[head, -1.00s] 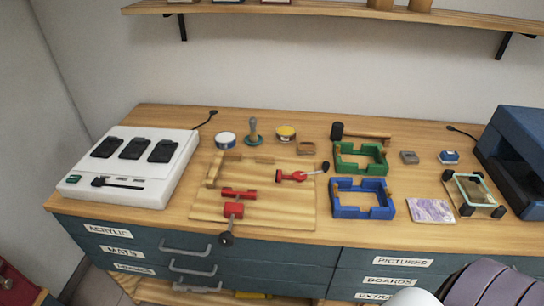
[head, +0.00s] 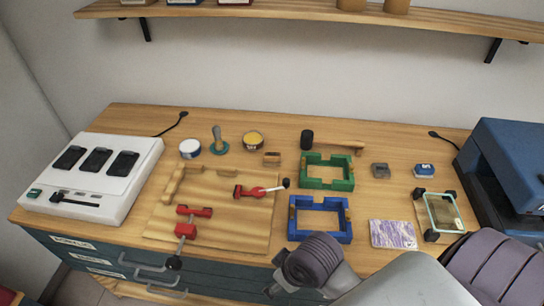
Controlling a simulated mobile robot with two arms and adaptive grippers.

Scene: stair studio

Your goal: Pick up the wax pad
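I cannot tell for sure which thing is the wax pad. Small candidates on the wooden bench top are a round yellow-topped tin (head: 253,138), a small grey block (head: 380,170) and a blue block with a pale top (head: 424,170). All lie at the middle to right, apart from my arm. My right arm comes in from the lower right, its ribbed wrist in front of the bench's front edge. My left gripper is out of view.
A wooden work board with red clamps (head: 215,215), blue frame (head: 320,234), green frame (head: 326,184), marbled tile (head: 393,234) and glass-topped stand (head: 441,213) crowd the bench. A white device (head: 125,190) stands left, a blue machine (head: 505,165) right. A shelf (head: 290,12) hangs above.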

